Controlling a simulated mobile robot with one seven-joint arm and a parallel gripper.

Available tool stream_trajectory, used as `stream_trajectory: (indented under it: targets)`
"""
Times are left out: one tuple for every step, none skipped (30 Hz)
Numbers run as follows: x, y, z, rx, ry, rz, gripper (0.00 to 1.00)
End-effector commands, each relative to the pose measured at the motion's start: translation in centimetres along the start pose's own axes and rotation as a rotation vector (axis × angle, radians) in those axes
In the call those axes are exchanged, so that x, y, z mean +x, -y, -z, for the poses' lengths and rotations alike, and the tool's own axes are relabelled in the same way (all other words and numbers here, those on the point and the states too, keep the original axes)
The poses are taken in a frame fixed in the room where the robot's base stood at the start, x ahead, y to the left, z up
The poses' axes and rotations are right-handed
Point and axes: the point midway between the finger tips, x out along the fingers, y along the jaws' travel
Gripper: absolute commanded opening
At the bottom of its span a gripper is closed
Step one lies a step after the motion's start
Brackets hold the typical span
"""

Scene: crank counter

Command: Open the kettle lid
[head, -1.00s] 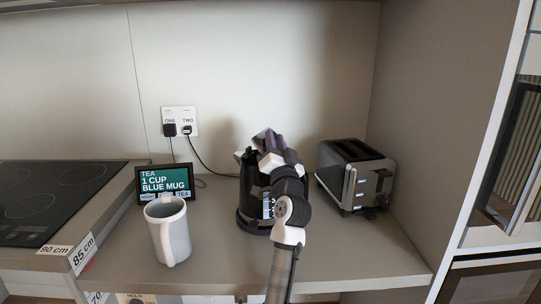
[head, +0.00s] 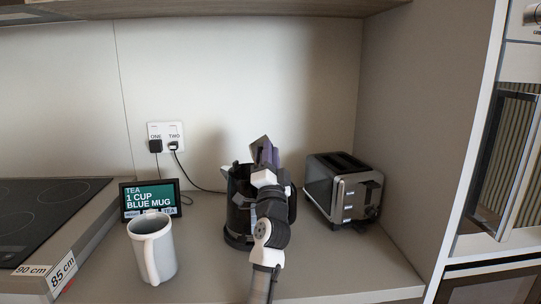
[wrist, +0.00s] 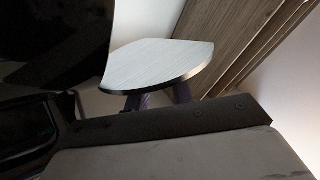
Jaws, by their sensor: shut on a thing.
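The black kettle (head: 237,217) stands on the counter, its right part hidden behind my arm. My gripper (head: 263,155) is above the kettle's top, pointing up and away. It is shut on what looks like the kettle lid (head: 257,147), a flat grey piece that stands tilted above the kettle's rim. In the wrist view the lid (wrist: 165,62) shows as a pale plate with a dark edge, with parts of the fingers just below it. The exact contact between fingers and lid is mostly hidden.
A white mug (head: 152,250) stands at front left, before a small display (head: 150,199) reading TEA, 1 CUP, BLUE MUG. A toaster (head: 342,190) stands close on the right. A wall socket (head: 166,137) with plugs is behind, a black hob (head: 40,215) far left.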

Motion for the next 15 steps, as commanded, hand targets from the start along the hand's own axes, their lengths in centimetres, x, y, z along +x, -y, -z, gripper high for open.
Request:
stream_trajectory:
  targets:
    - [0.03, 0.07, 0.06, 0.0, -0.001, 0.001, 0.0]
    - [0.03, 0.07, 0.06, 0.0, -0.001, 0.001, 0.0]
    - [0.03, 0.07, 0.06, -0.001, -0.001, 0.001, 0.0]
    - [0.03, 0.07, 0.06, -0.001, -0.001, 0.001, 0.0]
    - [0.03, 0.07, 0.05, -0.001, -0.001, 0.001, 0.0]
    - [0.03, 0.07, 0.05, -0.001, -0.001, 0.001, 0.26]
    - [0.03, 0.07, 0.05, -0.001, -0.001, 0.001, 0.3]
    - [0.03, 0.07, 0.05, -0.001, -0.001, 0.001, 0.34]
    - [0.03, 0.07, 0.04, -0.001, -0.001, 0.001, 0.39]
    - [0.02, 0.06, 0.04, -0.001, 0.0, 0.001, 0.43]
    - [0.02, 0.06, 0.03, -0.001, 0.0, 0.001, 0.46]
    - [0.02, 0.05, 0.03, -0.001, 0.0, 0.001, 0.46]
    - [0.02, 0.05, 0.02, -0.001, 0.0, 0.001, 0.46]
    - [0.01, 0.04, 0.01, -0.001, 0.0, 0.001, 0.46]
    - [0.01, 0.04, 0.01, -0.001, 0.0, 0.0, 0.46]
